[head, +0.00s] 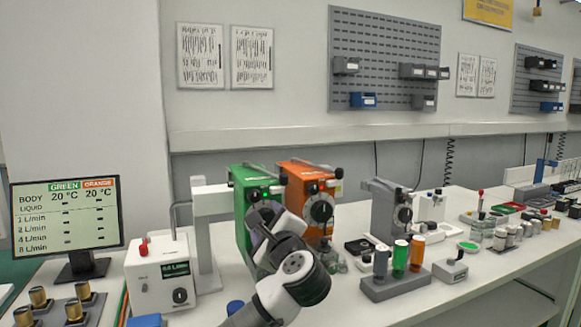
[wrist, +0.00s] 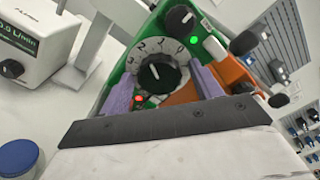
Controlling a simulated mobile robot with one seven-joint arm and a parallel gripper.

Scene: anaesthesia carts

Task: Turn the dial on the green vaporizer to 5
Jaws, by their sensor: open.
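The green vaporizer (head: 250,178) stands on the bench beside the orange vaporizer (head: 300,175). In the head view my arm covers its front and its main dial. The wrist view shows the black dial (wrist: 162,74) on a pale numbered ring, with a white line on its face. Small digits run around the ring; which one the dial is set to I cannot tell. A green light (wrist: 194,40) is lit above it and a red one (wrist: 138,100) glows below. My gripper (wrist: 163,86) is open, its purple fingers on either side of the dial; contact is unclear.
A white flow meter box (head: 162,275) and a monitor (head: 68,214) stand to the left. A grey rack of bottles (head: 396,286) is to the right. A blue-capped container (wrist: 18,158) is at the wrist view's lower left.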

